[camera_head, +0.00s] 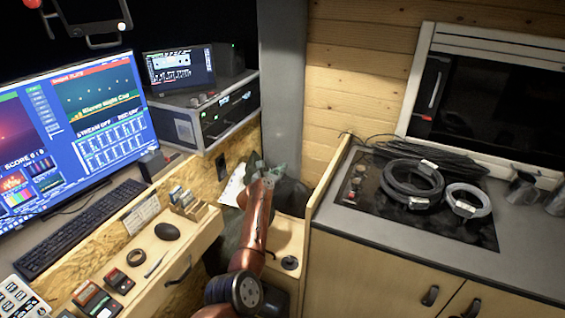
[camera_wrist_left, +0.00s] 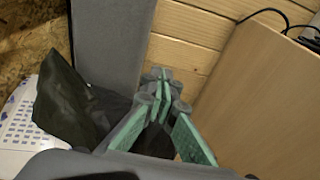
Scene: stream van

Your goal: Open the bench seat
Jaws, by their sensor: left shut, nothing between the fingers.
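What looks like the bench seat (camera_head: 287,237) is a light wood top low in the gap between the desk and the kitchen counter. A round dark fitting (camera_head: 290,263) sits near its front; the lid looks flat, but my arm covers its left part. My left gripper (camera_head: 262,168) is at the back of the gap, beyond the seat top, beside a dark cloth-like item (camera_head: 290,196). In the left wrist view its green-padded fingers (camera_wrist_left: 160,80) converge at the tips, shut and empty, in front of the grey post and wood wall. My right gripper is out of view.
The counter's side panel (camera_head: 328,190) bounds the gap on the right. The counter carries a hob (camera_head: 450,222) with coiled cables (camera_head: 412,180). On the left are an open desk drawer (camera_head: 170,245), a keyboard (camera_head: 80,228) and a monitor (camera_head: 85,125). White paper (camera_wrist_left: 22,125) lies beside the dark cloth.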

